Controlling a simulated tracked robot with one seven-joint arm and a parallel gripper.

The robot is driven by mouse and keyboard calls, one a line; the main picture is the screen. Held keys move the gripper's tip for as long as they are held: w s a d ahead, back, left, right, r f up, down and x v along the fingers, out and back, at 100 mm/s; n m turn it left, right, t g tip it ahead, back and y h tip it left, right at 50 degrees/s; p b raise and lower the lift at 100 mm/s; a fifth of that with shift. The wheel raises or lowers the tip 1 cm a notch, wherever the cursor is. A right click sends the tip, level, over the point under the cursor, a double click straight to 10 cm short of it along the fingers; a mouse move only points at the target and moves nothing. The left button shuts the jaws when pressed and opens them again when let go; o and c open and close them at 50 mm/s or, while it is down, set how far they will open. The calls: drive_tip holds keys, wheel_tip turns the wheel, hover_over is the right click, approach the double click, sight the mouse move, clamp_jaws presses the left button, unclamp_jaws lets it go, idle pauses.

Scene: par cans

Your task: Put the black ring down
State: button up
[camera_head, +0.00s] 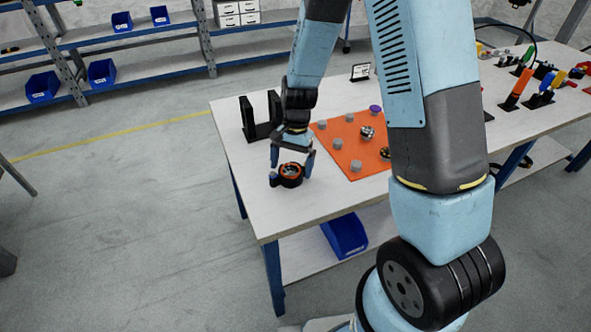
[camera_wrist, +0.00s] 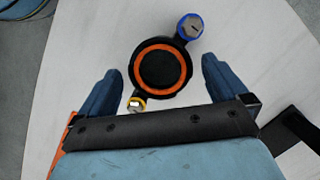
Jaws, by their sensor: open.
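The black ring (camera_head: 290,181) lies on the light table top (camera_head: 300,205) near its left end. It has an orange inner rim, and in the wrist view the ring (camera_wrist: 138,67) shows a dark centre, a blue knob at its upper right and a small yellow-edged part at its lower left. My gripper (camera_head: 292,165) is open above and around the ring. In the wrist view my gripper's fingers (camera_wrist: 162,85) stand to the left and right of the ring, with a gap on each side. The ring seems to rest flat on the table.
A black upright holder (camera_head: 262,130) stands behind the ring. An orange mat (camera_head: 345,165) with several grey knobs lies to the right. A small sign (camera_head: 361,72) stands at the back. Several tools (camera_head: 515,95) stand at the far right. The front left table corner is clear.

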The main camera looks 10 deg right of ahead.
drive_tip(key=v, duration=0.9)
drive_tip(key=s+d+r+n+t, duration=0.1)
drive_tip(key=s+d+r+t, duration=0.2)
drive_tip(key=r, duration=0.5)
drive_tip(key=s+d+r+n+t, duration=0.1)
drive_tip(key=s+d+r+n, duration=0.1)
drive_tip(key=s+d+r, duration=0.45)
drive_tip(key=s+d+r+n+t, duration=0.1)
drive_tip(key=s+d+r+t, duration=0.1)
drive_tip(key=s+r, duration=0.3)
drive_tip(key=s+d+r+n+t+h, duration=0.1)
drive_tip(key=s+d+r+t, duration=0.1)
drive_tip(key=s+d+r, duration=0.2)
drive_tip(key=shift+s+d+r+n, duration=0.3)
drive_tip(key=shift+s+r+n, duration=0.1)
drive_tip(key=shift+s+r, duration=0.35)
